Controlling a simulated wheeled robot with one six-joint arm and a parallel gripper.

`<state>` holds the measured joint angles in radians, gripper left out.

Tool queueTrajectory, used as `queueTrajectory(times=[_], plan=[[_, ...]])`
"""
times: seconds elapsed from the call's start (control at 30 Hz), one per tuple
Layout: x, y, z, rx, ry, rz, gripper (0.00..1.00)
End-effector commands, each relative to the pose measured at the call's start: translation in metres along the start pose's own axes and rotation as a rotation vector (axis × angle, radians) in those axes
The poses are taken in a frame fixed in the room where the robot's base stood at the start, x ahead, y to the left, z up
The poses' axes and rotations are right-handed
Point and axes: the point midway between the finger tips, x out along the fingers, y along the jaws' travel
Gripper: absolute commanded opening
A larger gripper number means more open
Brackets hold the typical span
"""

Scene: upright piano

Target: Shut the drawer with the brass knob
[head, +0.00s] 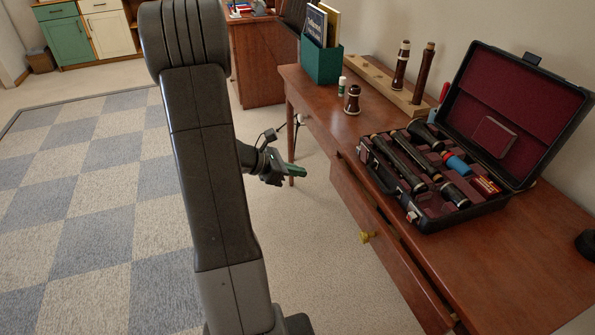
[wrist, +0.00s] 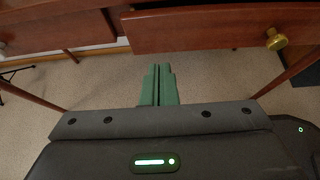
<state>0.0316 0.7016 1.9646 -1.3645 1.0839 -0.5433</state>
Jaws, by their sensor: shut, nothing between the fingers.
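The drawer with the brass knob (head: 345,193) stands pulled out from the front of the wooden desk, with a dark gap behind its front panel. Its brass knob (head: 367,237) sticks out toward the left. In the wrist view the drawer front (wrist: 200,30) spans the upper right, with the brass knob (wrist: 277,38) near its right part. My gripper (head: 302,171) has green fingers and is in front of the desk, apart from the drawer. In the wrist view my gripper (wrist: 158,68) is shut and empty, pointing below the left part of the drawer front.
An open black instrument case (head: 440,215) lies on the desk (head: 530,255) above the drawer. A teal book box (head: 321,63) and a wooden stand (head: 385,88) are farther back. Another drawer (wrist: 55,32) shows to the left. Carpeted floor (head: 345,285) before the desk is clear.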

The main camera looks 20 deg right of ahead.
Motion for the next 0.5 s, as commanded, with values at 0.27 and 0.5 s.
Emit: queueTrajectory(times=[0.27, 0.5], plan=[[0.056, -0.001, -0.002, 0.002, 0.001, -0.005, 0.00], [0.089, -0.001, 0.010, 0.004, 0.001, -0.003, 0.00]])
